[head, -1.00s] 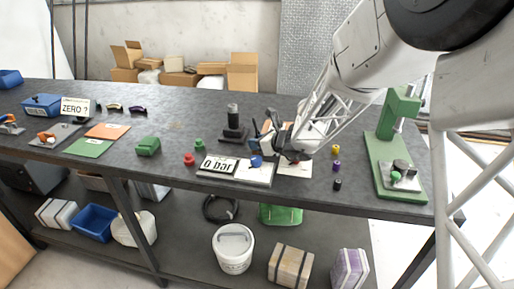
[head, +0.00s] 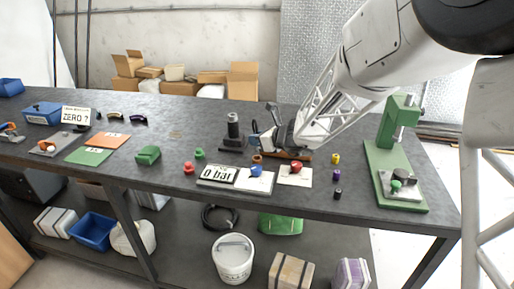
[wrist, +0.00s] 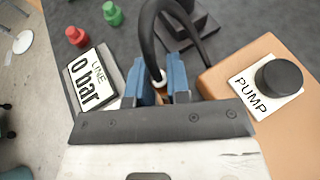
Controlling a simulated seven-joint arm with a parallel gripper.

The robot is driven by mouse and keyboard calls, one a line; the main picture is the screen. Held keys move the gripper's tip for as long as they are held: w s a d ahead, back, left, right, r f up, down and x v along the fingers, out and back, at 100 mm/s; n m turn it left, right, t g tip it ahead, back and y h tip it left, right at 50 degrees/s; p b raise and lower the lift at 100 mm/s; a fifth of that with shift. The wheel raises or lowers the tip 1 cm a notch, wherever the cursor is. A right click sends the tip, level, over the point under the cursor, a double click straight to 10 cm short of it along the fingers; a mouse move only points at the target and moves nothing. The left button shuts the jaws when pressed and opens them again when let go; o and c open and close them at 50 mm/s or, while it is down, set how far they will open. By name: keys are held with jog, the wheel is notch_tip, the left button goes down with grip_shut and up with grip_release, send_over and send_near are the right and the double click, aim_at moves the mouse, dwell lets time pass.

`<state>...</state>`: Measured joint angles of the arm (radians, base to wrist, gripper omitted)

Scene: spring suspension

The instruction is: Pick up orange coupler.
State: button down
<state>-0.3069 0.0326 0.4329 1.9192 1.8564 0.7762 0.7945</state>
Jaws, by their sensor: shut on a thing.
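The orange coupler (head: 257,158) is a small orange piece just below my fingertips in the head view. My gripper (head: 262,143) is shut on it, above the bench and behind the gauge plate. In the wrist view, the blue fingers of my gripper (wrist: 161,82) are close together, with a sliver of the orange coupler (wrist: 161,91) between them. A black hose (wrist: 148,25) loops over, its pale end fitting reaching down between the fingers. The fingers hide most of the coupler.
A red knob (head: 296,167) sits on a white card to the right. A black stand (head: 233,130) is behind left, and a green press (head: 385,160) far right. The orange-brown pump base (wrist: 215,80) is close right.

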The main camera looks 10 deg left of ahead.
jog(key=shift+r, duration=2.4)
